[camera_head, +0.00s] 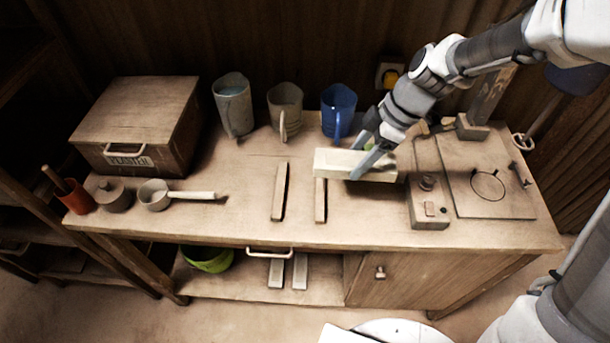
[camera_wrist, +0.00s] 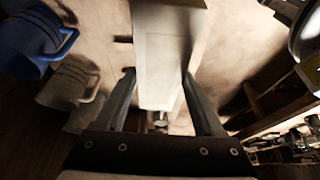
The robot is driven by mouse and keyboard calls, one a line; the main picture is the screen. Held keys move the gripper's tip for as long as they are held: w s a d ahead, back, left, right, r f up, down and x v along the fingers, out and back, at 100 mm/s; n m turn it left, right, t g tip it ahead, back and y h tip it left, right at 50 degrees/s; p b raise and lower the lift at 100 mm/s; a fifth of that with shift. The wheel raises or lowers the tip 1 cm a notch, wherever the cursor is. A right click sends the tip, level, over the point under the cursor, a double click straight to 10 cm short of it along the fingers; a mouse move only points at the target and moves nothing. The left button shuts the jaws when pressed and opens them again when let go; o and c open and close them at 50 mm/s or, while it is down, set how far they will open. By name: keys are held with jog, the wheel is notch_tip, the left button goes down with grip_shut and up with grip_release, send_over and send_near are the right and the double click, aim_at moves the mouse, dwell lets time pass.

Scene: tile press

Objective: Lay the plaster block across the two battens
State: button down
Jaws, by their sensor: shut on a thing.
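The plaster block (camera_head: 337,162) is a long pale bar, held level in my gripper (camera_head: 366,160) near its right part. In the wrist view the block (camera_wrist: 163,55) runs between the two dark fingers (camera_wrist: 158,100). My gripper is shut on it. Two wooden battens lie side by side on the bench top, the left batten (camera_head: 280,191) and the right batten (camera_head: 320,200), parallel with a gap between them. The block's left end is over or behind the far end of the right batten, partly hiding it. The block looks raised above the bench; its exact height I cannot tell.
A grey jug (camera_head: 233,105), a beige jug (camera_head: 285,108) and a blue jug (camera_head: 338,108) stand behind. A small box with a knob (camera_head: 428,203) and a plate with a ring (camera_head: 480,178) are at right. A ladle (camera_head: 160,195) and a plaster chest (camera_head: 140,120) are left.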

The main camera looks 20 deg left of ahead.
jog(key=a+f, duration=0.3)
jog(key=a, duration=0.1)
jog(key=s+a+f, duration=0.1)
jog(key=a+f, duration=0.6)
jog(key=f, duration=0.1)
jog(key=shift+s+a, duration=0.2)
jog(key=shift+a, duration=0.2)
jog(key=shift+r, duration=0.1)
jog(key=shift+f+b, duration=0.35)
grip_release()
jog(key=shift+r, duration=0.1)
